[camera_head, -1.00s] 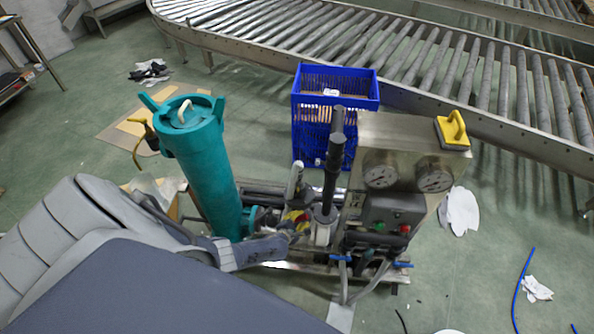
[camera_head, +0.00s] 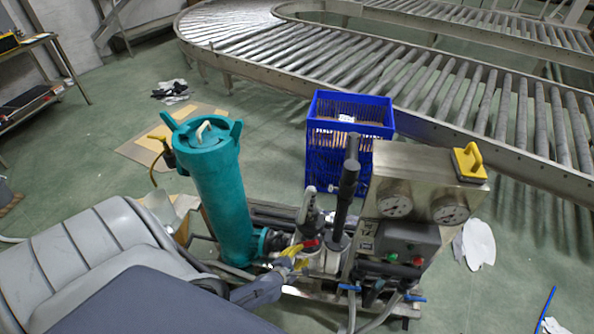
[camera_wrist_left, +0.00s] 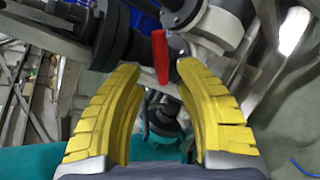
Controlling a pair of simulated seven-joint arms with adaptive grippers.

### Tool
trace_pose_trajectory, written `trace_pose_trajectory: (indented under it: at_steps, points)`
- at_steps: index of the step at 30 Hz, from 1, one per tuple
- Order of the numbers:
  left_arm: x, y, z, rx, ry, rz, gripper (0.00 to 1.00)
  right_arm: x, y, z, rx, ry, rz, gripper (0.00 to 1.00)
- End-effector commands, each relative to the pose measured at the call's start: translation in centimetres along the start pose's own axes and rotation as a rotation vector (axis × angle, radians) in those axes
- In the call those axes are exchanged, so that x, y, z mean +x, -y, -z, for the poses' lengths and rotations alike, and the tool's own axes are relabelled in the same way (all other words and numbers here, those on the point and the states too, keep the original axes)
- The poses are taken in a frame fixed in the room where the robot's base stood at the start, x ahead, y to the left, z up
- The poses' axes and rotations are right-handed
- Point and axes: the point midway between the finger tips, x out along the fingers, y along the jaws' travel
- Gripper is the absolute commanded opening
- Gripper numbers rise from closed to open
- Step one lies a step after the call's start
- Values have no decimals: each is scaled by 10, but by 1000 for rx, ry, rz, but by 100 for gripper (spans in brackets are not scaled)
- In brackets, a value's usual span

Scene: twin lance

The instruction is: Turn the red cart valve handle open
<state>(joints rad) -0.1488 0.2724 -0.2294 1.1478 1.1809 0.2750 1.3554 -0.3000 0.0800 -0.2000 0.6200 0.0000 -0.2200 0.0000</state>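The red valve handle (camera_head: 311,244) is a small lever on the piping of the cart, between the teal filter housing (camera_head: 215,185) and the black upright pipe (camera_head: 346,185). In the left wrist view the handle (camera_wrist_left: 160,57) hangs lengthwise between the tips of the yellow fingers, with space on both sides. My left gripper (camera_head: 295,258) is open, just to the lower left of the handle in the head view. It also shows in the left wrist view (camera_wrist_left: 154,72). Whether a finger touches the handle cannot be told. My right gripper is out of view.
Blue valve levers (camera_head: 350,287) sit low on the cart. A blue crate (camera_head: 345,145) and a roller conveyor (camera_head: 400,80) stand behind.

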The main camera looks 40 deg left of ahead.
Motion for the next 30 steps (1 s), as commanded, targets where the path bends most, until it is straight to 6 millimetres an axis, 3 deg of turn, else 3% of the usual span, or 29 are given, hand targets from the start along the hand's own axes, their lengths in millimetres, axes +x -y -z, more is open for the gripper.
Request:
trace_pose_trajectory:
  at_steps: [9,21,26,30]
  points:
    - [-21,0,0,-2,0,-1,33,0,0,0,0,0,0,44]
    - [-24,0,0,0,0,-1,36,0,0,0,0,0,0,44]
    - [-30,-5,16,24,-13,5,18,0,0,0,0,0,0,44]
    - [-42,-34,52,126,-23,13,2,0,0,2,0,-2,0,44]
